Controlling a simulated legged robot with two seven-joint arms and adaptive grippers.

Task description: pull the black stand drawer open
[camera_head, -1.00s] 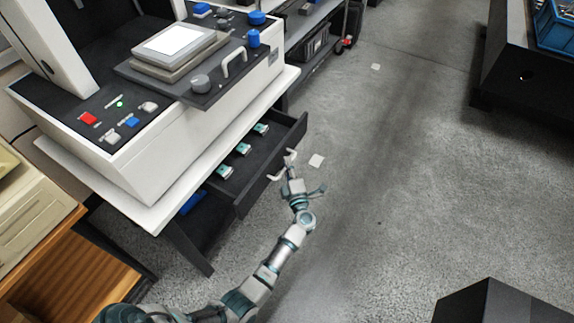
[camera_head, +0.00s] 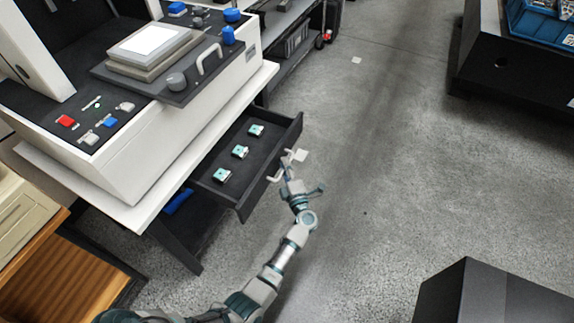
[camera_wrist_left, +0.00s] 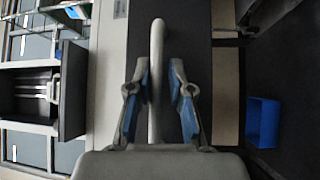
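The black stand drawer (camera_head: 249,197) is out from under the white-topped stand, its inside showing three small teal-and-white pieces (camera_head: 240,152). Its pale bar handle (camera_head: 273,179) is on the front face. My left gripper (camera_head: 288,170) is at this handle, reaching up from below. In the left wrist view, the handle (camera_wrist_left: 157,70) runs between the two blue-padded fingers (camera_wrist_left: 158,90), with a narrow gap seen on each side, so the gripper looks open around it. Part of the handle is hidden by the gripper in the head view. My right gripper is not in view.
A measuring machine (camera_head: 150,150) with buttons and a plate stands on the white stand top (camera_head: 130,215). A wooden cabinet (camera_head: 50,275) is at lower left. A dark box (camera_head: 480,295) is at lower right. The grey floor in front of the drawer is clear.

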